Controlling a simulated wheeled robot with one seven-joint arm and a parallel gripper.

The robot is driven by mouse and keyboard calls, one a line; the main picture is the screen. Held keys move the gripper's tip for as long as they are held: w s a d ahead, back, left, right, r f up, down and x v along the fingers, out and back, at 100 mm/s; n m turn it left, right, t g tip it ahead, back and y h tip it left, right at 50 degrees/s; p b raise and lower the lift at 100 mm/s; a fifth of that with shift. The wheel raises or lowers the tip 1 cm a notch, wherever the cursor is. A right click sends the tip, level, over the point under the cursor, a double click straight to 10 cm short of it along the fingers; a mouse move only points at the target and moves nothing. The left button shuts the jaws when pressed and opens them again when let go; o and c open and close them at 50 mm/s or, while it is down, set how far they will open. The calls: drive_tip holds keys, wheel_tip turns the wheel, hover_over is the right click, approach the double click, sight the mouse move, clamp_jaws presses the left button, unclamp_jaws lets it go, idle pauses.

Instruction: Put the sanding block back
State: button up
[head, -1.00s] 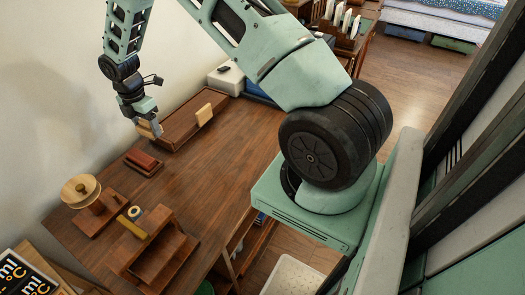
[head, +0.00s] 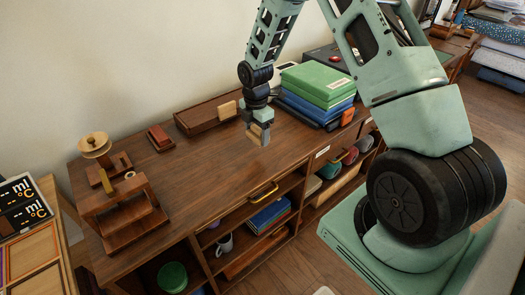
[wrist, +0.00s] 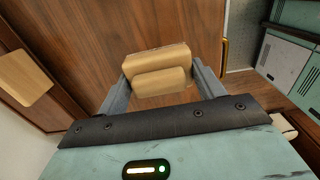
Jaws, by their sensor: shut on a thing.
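My gripper (head: 259,128) is shut on a pale tan wooden block, which I take to be the sanding block (head: 259,136). In the wrist view the block (wrist: 157,64) shows as a wider piece with a narrower piece in front, between the two fingers (wrist: 163,92). In the head view it hangs in front of the tray's right end, near the front edge of the wooden desk top (head: 195,178). A long brown wooden tray (head: 198,118) lies against the wall, with an upright tan piece (head: 228,110) at its right end. That piece also shows in the wrist view (wrist: 24,78).
A small red-brown stacked block (head: 160,138) lies left of the tray. A wooden stand (head: 124,215) and a round-topped spool (head: 95,145) stand at the left end. The middle of the desk top is clear.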

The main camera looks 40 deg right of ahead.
sight(257, 155)
drive_tip(key=shift+f+p, duration=0.3)
drive_tip(key=shift+f, duration=3)
drive_tip(key=shift+f, duration=0.15)
drive_tip(key=o, duration=1)
